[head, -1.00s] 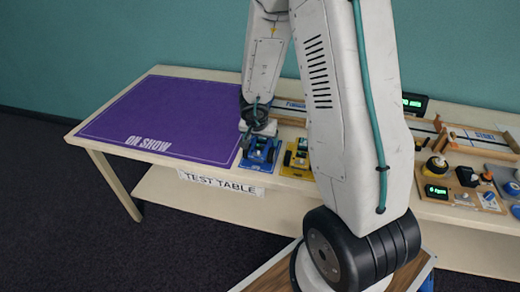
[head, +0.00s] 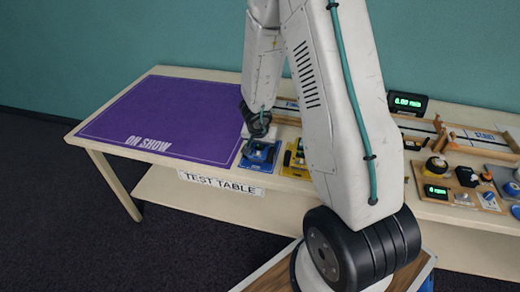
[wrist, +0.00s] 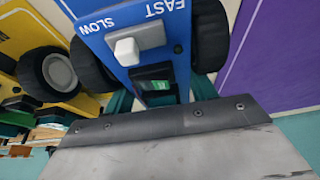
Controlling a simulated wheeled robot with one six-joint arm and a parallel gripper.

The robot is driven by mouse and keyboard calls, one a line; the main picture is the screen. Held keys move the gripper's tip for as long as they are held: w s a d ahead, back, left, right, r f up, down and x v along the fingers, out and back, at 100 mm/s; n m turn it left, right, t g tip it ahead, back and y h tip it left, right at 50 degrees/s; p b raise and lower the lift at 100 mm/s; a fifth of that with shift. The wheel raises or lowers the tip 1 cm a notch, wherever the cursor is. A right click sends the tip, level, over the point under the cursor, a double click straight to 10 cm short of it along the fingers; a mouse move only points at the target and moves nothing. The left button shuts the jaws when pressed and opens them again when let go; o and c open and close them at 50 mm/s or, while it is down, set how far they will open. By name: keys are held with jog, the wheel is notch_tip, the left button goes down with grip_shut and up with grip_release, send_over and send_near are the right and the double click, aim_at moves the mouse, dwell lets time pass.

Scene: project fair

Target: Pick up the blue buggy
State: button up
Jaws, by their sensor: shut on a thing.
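The blue buggy (wrist: 150,45) fills the upper middle of the wrist view, with black wheels, a white slider between the words SLOW and FAST, and a small green-lit display. My gripper (wrist: 160,95) is shut on it, with parts of the teal fingers showing on both sides of its body. In the head view my gripper (head: 257,125) points down over the blue buggy (head: 262,152) at the front of the table, right of the purple mat. The fingertips are hidden, and I cannot tell whether the wheels are clear of the surface.
A yellow buggy (wrist: 45,60) stands close on the left in the wrist view. The purple ON SHOW mat (head: 150,120) is bare. A lit display (head: 407,103), wooden track (head: 465,137) and several small devices stand on the right of the table.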

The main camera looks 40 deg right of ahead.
jog(key=shift+r, duration=0.1)
notch_tip(320, 180, up, 28)
dwell(0.6)
